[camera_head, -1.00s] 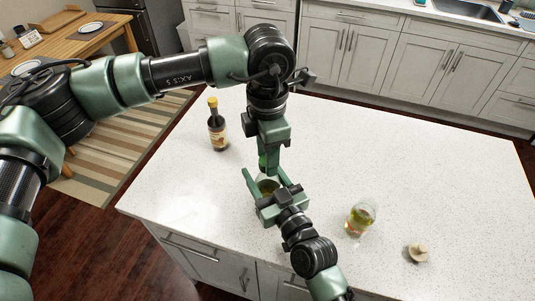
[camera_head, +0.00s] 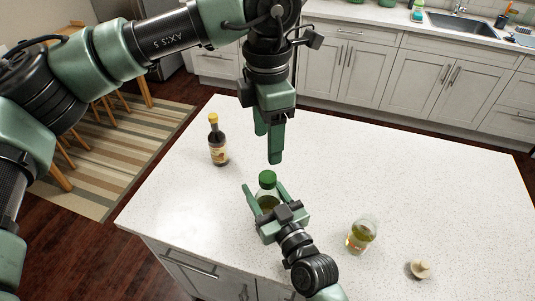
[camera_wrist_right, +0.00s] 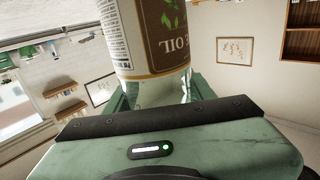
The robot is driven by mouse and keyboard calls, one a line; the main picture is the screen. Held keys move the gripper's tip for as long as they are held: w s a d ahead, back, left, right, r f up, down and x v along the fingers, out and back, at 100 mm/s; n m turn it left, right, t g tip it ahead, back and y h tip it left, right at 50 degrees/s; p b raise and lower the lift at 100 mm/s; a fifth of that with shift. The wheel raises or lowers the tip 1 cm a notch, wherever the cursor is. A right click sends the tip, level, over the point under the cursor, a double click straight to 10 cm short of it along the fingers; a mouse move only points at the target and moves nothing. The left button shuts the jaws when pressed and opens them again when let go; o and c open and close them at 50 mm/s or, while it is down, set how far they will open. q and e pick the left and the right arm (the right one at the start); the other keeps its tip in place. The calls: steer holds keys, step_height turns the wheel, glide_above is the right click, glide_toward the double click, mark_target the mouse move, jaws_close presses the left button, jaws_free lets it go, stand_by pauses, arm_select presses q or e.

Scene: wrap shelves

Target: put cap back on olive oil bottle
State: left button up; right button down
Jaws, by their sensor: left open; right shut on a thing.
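The olive oil bottle (camera_head: 268,201) stands upright near the front edge of the white island, its label lettering showing large in the right wrist view (camera_wrist_right: 160,35). Its green cap (camera_head: 267,178) is on top of the bottle; whether it is screwed tight cannot be told. My right gripper (camera_head: 266,193) is shut on the bottle's body, one finger on each side, from the front. My left gripper (camera_head: 268,146) is open and empty, pointing down above and apart from the cap. The lower bottle is partly hidden by my right gripper.
A dark bottle with a yellow cap (camera_head: 218,148) stands at the left on the white island top (camera_head: 430,190). A glass container with yellowish liquid (camera_head: 361,236) and a small beige object (camera_head: 420,268) are at the right. The island's back and right are clear.

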mark_target(268, 203)
arm_select(q)
steer(key=shift+r, duration=1)
arm_select(e)
steer(key=shift+c, duration=2.3)
jaws_free()
arm_select(q)
steer(key=shift+f, duration=0.1)
arm_select(e)
steer(key=shift+s+d+f, duration=0.15)
steer(key=shift+s+d, duration=0.05)
steer(key=shift+s, duration=0.15)
arm_select(q)
steer(key=shift+f+b, duration=0.9)
steer(key=shift+b, duration=0.1)
arm_select(e)
steer(key=v, duration=0.7)
